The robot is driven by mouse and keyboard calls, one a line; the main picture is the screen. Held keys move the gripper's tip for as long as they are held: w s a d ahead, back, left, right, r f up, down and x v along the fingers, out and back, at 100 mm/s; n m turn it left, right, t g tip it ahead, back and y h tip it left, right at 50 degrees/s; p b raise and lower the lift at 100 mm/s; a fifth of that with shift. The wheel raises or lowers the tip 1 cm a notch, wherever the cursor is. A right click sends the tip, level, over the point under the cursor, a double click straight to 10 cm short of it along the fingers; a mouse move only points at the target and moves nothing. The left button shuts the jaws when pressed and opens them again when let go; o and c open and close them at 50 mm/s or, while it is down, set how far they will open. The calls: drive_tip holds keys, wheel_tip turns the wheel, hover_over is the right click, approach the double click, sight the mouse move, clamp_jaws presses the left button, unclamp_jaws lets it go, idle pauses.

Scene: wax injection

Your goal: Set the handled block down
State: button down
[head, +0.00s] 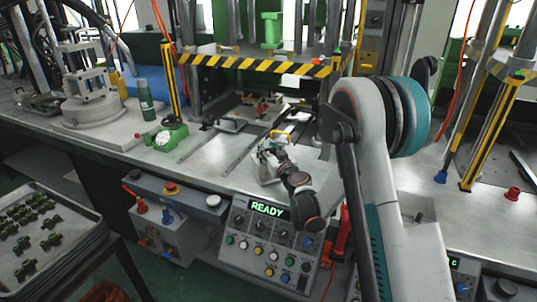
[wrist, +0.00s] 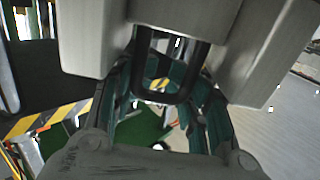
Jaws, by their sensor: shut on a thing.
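The handled block (wrist: 90,38) is pale grey with a dark U-shaped handle (wrist: 185,92). It fills the upper part of the wrist view. My gripper (wrist: 165,85) has its teal fingers on either side of the handle and is shut on it. In the head view my gripper (head: 268,150) is over the bench in front of the press, and part of the pale block (head: 264,172) shows below it. My gripper and wrist hide much of the block there. I cannot tell whether its underside touches the bench.
The press with a black-and-yellow striped plate (head: 255,64) stands behind my gripper. A yellow handle (head: 281,135) shows just beyond it. The control panel (head: 270,240) reads READY at the bench front. A parts tray (head: 75,202) is lower left.

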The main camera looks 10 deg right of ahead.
drive_tip(key=shift+f, duration=0.3)
drive_tip(key=shift+r, duration=0.1)
drive_tip(key=c, duration=0.9)
unclamp_jaws()
drive_tip(key=shift+o, duration=0.2)
drive_tip(key=shift+s, duration=0.1)
